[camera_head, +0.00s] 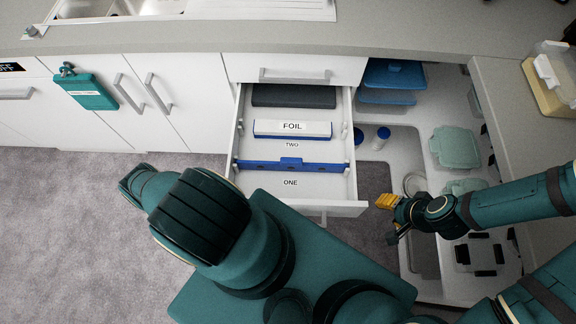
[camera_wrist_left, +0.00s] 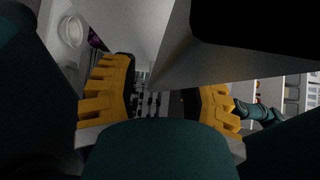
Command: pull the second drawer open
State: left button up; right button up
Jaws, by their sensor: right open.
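In the head view a white drawer (camera_head: 345,209) below the closed top drawer (camera_head: 262,70) stands pulled far out. It holds a white box marked FOIL, a dark tray and a blue divider (camera_head: 300,164) between the labels ONE and TWO. My left arm covers part of its front, and my left gripper is hidden there. In the left wrist view my left gripper (camera_wrist_left: 162,100) has its yellow fingers apart, with a grey panel edge in front; contact cannot be told. My right gripper (camera_head: 388,203) is open and empty, just right of the drawer front.
Right of the drawer, an open compartment holds blue containers (camera_head: 393,75), a pale green container (camera_head: 455,147) and bottles. Closed white cupboard doors (camera_head: 180,95) and a hanging teal board (camera_head: 86,91) are on the left. Grey carpet (camera_head: 70,230) lies clear at the lower left.

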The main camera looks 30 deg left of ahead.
pick_arm(q)
jog(key=shift+a, duration=0.1)
jog(key=v, duration=1.2)
jog(key=shift+s, duration=0.1)
dwell(0.3)
